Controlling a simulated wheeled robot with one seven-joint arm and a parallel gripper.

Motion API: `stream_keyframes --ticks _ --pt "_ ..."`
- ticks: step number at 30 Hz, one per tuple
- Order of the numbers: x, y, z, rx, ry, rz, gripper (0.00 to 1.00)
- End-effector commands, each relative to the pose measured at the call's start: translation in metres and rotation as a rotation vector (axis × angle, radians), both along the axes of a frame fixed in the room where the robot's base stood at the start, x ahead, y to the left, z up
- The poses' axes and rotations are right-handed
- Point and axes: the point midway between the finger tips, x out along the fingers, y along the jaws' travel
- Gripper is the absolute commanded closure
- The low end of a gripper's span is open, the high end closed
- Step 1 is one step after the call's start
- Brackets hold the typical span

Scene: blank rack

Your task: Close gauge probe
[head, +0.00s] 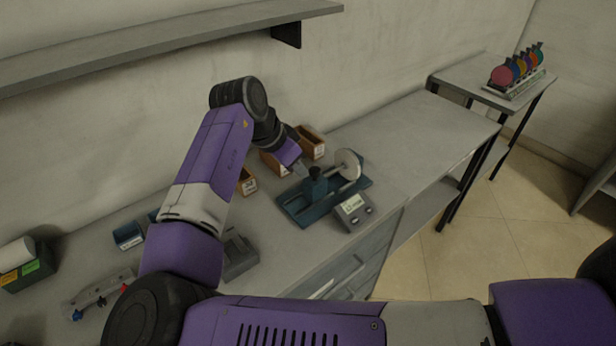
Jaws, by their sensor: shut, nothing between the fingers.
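The gauge is a teal base (296,209) on the workbench, with rails along it. A dark teal upright block (316,186), which looks like the probe carriage, stands near the middle of the base. A pale round disc (347,166) stands upright toward its right end, with a visible gap between the two. A grey readout box (354,212) with a lit display sits at the front; its digits are too small to read. My gripper (303,172) is shut and empty, pointing down just left of and behind the block. I cannot tell whether it touches the block.
Orange-brown bins (311,143) stand behind the gauge, close to my wrist. A grey holder (238,255) lies to the left on the workbench. The bench top (415,137) is clear to the right. A rack of coloured discs (516,74) stands on a far side table.

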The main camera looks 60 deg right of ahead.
Motion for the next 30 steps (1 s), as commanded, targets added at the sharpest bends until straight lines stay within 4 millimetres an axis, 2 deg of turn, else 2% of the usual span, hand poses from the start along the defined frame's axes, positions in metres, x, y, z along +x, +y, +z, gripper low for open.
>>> stream_keyframes --ticks 1,15,30 --pt "0.0 0.0 0.007 0.0 0.0 0.0 1.0" --pt "0.0 0.0 0.04 0.0 0.001 0.0 1.0" --pt "0.0 0.0 0.041 0.0 0.001 0.0 1.0"
